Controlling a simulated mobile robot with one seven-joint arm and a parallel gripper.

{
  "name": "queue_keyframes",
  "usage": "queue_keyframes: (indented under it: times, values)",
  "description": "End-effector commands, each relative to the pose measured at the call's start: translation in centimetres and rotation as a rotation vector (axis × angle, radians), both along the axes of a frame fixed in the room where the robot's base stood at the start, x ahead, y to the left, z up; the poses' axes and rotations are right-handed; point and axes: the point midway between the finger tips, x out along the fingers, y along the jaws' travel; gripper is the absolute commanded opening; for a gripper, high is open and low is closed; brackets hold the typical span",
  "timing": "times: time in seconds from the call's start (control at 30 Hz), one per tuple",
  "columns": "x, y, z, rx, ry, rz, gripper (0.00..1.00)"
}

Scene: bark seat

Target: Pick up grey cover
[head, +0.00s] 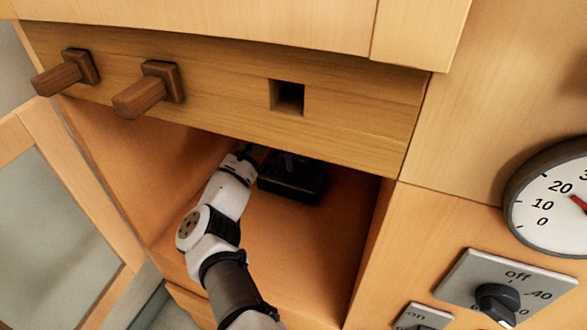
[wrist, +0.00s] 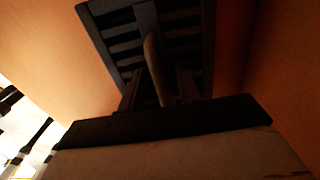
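A dark grey, nearly black cover (head: 292,180) lies inside the open wooden compartment, towards the back. In the wrist view the cover (wrist: 187,47) has several dark slats and a frame. A lighter upright handle (wrist: 154,62) stands up from it. My gripper (wrist: 158,88) is open. Its two dark fingers stand on either side of the handle, with gaps showing, though the poor light hides whether either touches it. In the head view my gripper (head: 252,153) is at the cover's left side, its fingertips hard to make out in shadow.
The compartment's wooden floor (head: 285,255) is clear in front of the cover. A beam (head: 220,88) with two wooden pegs and a square hole crosses above the opening. Side walls close in left and right. A dial (head: 555,195) and switch panel (head: 505,290) are at the right.

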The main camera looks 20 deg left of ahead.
Motion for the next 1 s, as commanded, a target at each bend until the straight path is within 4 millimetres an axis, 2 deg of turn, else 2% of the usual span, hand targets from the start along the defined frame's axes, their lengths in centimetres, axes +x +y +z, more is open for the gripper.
queue_keyframes:
  times: [0.17,0.43,0.83,1.0]
  values:
    - [0.0,0.0,0.0,0.000,0.000,0.000,0.34]
    - [0.0,0.0,0.0,0.000,0.000,0.000,0.00]
    - [0.0,0.0,0.2,0.000,-0.001,0.000,0.00]
    - [0.1,-0.1,1.3,0.001,-0.003,-0.001,0.00]
